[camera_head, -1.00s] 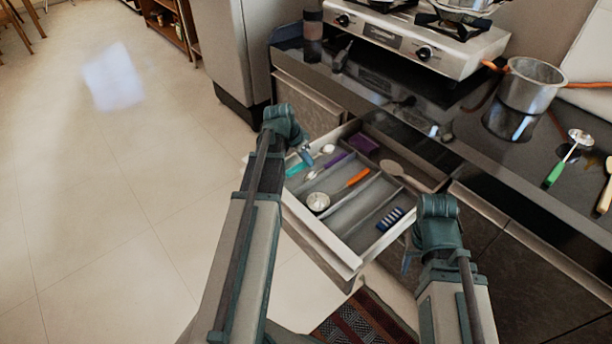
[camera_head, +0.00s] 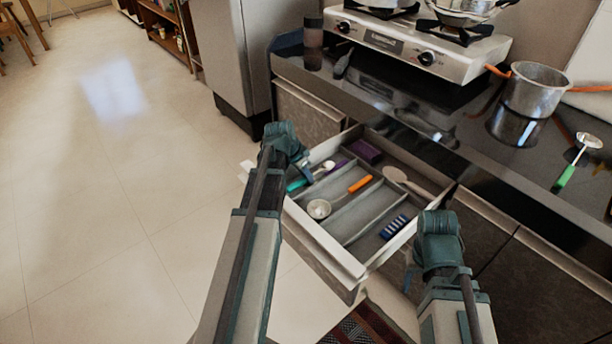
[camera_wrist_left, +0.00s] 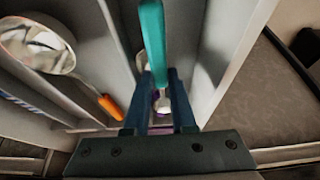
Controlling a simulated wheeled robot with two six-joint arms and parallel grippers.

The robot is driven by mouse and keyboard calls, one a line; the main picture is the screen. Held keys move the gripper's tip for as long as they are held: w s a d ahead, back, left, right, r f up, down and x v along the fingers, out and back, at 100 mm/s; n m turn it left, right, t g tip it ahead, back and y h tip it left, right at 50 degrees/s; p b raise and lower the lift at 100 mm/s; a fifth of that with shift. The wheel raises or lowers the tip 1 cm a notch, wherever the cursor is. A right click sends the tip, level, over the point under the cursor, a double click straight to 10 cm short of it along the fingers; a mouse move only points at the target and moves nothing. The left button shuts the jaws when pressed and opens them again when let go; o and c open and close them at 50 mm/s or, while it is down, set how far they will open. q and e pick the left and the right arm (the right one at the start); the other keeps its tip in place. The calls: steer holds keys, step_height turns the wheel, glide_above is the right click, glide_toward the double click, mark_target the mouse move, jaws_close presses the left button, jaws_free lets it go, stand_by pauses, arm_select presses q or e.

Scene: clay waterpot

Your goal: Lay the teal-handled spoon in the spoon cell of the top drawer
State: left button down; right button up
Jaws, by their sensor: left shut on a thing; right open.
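The teal-handled spoon (camera_head: 294,185) is in my left gripper (camera_head: 304,172), at the left cell of the open top drawer (camera_head: 345,262). In the left wrist view its teal handle (camera_wrist_left: 152,40) runs up from between the two fingers (camera_wrist_left: 158,108), which are shut on it. A pale spoon bowl and a bit of purple show beyond the fingers. I cannot tell whether the spoon touches the cell floor. A purple-handled utensil (camera_head: 341,165) lies in the same area. My right gripper (camera_head: 411,272) is open and empty beside the drawer's right side, partly hidden by its wrist.
An orange-handled ladle (camera_head: 319,208) lies in the adjoining cell, also in the left wrist view (camera_wrist_left: 38,45). A blue striped item (camera_head: 394,227) and a purple box (camera_head: 365,151) are in the drawer. A green-handled ladle (camera_head: 565,176), pot (camera_head: 535,92) and stove (camera_head: 450,55) are on the counter.

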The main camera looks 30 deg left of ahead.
arm_select(q)
steer(key=shift+f, duration=0.25)
steer(key=c, duration=1)
jaws_free()
steer(key=shift+r, duration=0.1)
steer(key=shift+r, duration=0.1)
steer(key=shift+s+r+p, duration=0.1)
steer(key=shift+r+p, duration=0.4)
steer(key=shift+p, duration=0.1)
steer(key=p+v, duration=1)
steer(key=v, duration=0.1)
steer(key=shift+s+r, duration=0.15)
